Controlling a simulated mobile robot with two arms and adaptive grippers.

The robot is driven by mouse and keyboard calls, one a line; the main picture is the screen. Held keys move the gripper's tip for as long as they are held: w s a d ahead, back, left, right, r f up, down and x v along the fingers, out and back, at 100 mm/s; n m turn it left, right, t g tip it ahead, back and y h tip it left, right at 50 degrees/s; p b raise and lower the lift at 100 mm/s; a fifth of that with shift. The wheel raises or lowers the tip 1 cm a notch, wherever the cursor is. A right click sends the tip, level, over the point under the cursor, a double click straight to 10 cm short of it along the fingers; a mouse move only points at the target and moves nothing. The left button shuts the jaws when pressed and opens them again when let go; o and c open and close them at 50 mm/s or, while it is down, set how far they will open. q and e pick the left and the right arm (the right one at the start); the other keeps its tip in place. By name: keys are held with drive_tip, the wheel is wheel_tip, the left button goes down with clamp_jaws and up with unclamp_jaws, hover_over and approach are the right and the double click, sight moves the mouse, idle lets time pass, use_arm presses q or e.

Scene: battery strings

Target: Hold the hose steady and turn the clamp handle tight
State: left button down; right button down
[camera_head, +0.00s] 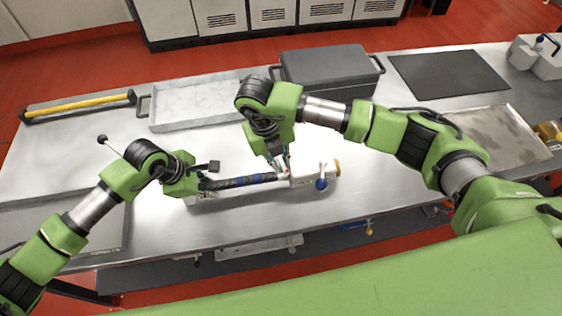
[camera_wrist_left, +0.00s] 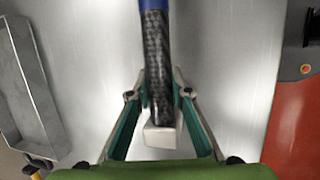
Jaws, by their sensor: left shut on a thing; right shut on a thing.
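A dark braided hose with blue bands (camera_head: 240,182) lies level along the bench, its right end at a white fitting block (camera_head: 305,176) with a blue-knobbed lever (camera_head: 321,184) and a yellow end. My left gripper (camera_head: 204,183) is shut on the hose's left part. In the left wrist view the hose (camera_wrist_left: 158,60) runs between my left gripper's fingers (camera_wrist_left: 160,108), above a pale block (camera_wrist_left: 162,132). My right gripper (camera_head: 282,165) points down at the joint of hose and block, shut on the clamp handle; the handle is mostly hidden by the fingers, with a small reddish spot showing there.
Behind stand a shallow metal tray (camera_head: 158,124) and a grey lidded case (camera_head: 372,66). A black mat (camera_head: 448,98) and another tray (camera_head: 548,150) lie at the right. A yellow bar (camera_head: 75,107) lies at the left. The bench in front of the block is bare.

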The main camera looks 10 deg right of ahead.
use_arm(q)
drive_tip(key=shift+s+f, duration=0.3)
use_arm(e)
drive_tip(key=c, duration=2)
unclamp_jaws()
drive_tip(key=shift+c, duration=0.2)
use_arm(q)
drive_tip(key=shift+a, duration=0.1)
use_arm(e)
wheel_tip(320, 180, up, 12)
drive_tip(key=a, duration=0.2)
drive_tip(key=shift+s+a+f, duration=0.15)
drive_tip(key=shift+s, duration=0.05)
use_arm(q)
drive_tip(key=c, duration=1.8)
unclamp_jaws()
drive_tip(key=shift+o, duration=0.2)
drive_tip(key=shift+w, duration=0.15)
